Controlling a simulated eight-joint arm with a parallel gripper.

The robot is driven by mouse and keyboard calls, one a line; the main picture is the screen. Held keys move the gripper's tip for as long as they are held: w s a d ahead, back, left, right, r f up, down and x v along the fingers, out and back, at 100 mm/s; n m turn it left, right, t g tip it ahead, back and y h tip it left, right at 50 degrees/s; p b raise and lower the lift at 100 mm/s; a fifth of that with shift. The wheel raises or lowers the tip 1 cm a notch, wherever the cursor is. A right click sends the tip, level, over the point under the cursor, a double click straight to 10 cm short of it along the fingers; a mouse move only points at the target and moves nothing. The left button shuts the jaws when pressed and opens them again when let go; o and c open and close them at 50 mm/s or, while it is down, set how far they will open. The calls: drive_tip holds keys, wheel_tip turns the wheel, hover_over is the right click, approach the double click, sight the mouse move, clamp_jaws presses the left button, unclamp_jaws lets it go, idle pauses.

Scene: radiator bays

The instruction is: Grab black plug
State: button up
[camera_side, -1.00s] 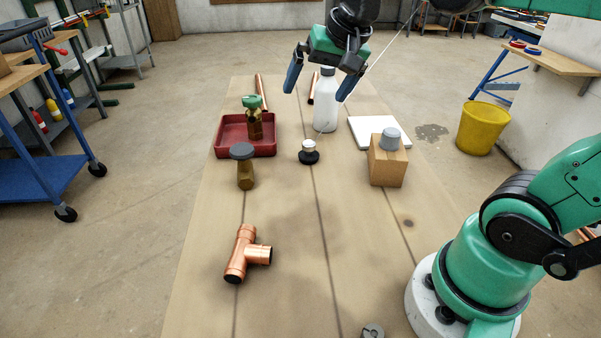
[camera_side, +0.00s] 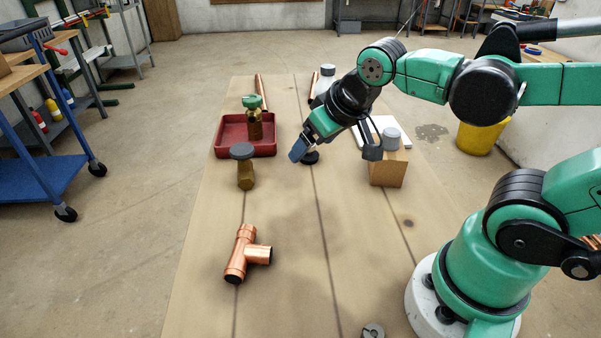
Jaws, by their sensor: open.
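The black plug (camera_side: 311,158) stands on the workbench near its middle. Only its black lower part shows, beneath the left finger of my gripper (camera_side: 334,155). Its white top is hidden behind that finger. My gripper is open and tilted, with one blue-padded finger close by the plug and the other finger out to the right, in front of the cardboard box. I cannot tell whether the left finger touches the plug. Nothing shows between the fingers.
A grey-capped brass fitting (camera_side: 246,175) stands left of the plug. Behind it is a red tray (camera_side: 226,149) holding a brass valve (camera_side: 254,128). A cardboard box (camera_side: 387,173) stands right. A copper tee (camera_side: 243,258) lies in front. The bench's front middle is clear.

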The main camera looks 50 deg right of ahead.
drive_tip(key=w+d+m+g+h, duration=0.4)
drive_tip(key=w+d+m+h, duration=0.2)
drive_tip(key=w+d+m, duration=0.15)
drive_tip(key=m+g+h, duration=0.3)
drive_tip(key=m+h, duration=0.3)
drive_tip(key=m, duration=0.3)
hover_over(311, 158)
drive_tip(key=w+a, duration=0.1)
drive_tip(key=a, duration=0.1)
wheel_tip(311, 158, down, 5)
wheel_tip(311, 158, down, 4)
drive_tip(key=shift+w+f, duration=0.1)
wheel_tip(311, 158, down, 2)
drive_tip(key=shift+f, duration=0.25)
drive_tip(key=shift+x, duration=1.45)
drive_tip(key=shift+r, duration=0.15)
clamp_jaws()
